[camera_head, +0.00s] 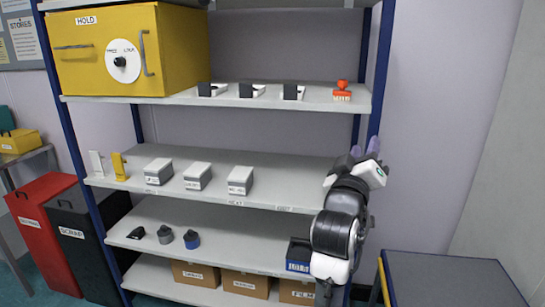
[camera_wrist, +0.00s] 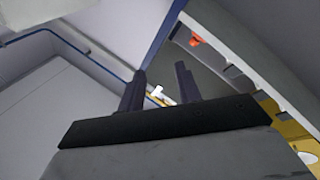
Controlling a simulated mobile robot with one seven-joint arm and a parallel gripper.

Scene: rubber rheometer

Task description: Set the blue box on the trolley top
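The blue box (camera_head: 298,257) sits at the right end of the third shelf board down, beside the post. It looks open-topped with a dark inside, and my arm hides its right part. The trolley top (camera_head: 452,281) is a flat grey surface at lower right with a blue rim, a yellow bar at its left edge and nothing on the part in view. My gripper (camera_head: 372,152) is raised by the right post, well above the blue box, fingers pointing up. In the wrist view my gripper (camera_wrist: 158,84) has its two fingers apart with nothing between them. The blue box is not seen there.
The shelf's right post (camera_head: 381,70) stands close to my gripper. Cardboard boxes (camera_head: 245,284) fill the bottom. A yellow cabinet (camera_head: 180,50) is top left.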

